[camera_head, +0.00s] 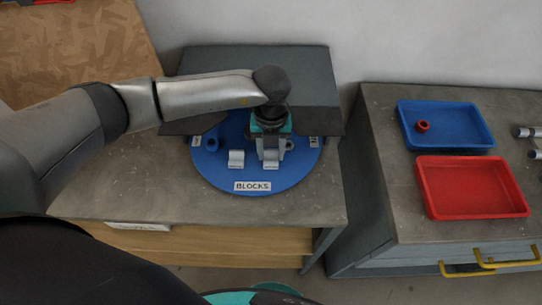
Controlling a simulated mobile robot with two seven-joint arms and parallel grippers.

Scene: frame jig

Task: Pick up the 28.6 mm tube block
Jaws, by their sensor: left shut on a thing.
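A round blue turntable (255,178) labelled BLOCKS stands on the left workbench. A light grey block (236,159) sits near its middle, and a second similar grey block (271,160) sits to the right. My left gripper (268,148) points down over the right part of the turntable and is shut on a grey block. Its fingers and wrist hide much of what it holds, and I cannot read the block's size. I cannot tell whether the held block touches the turntable. My right gripper is not in view.
A small blue ring-like part (212,145) sits at the turntable's left. A dark grey raised panel (250,70) stands behind. On the right bench are a blue tray (470,146) with a red ring (422,126) and an empty red tray (473,188). The bench's left front is clear.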

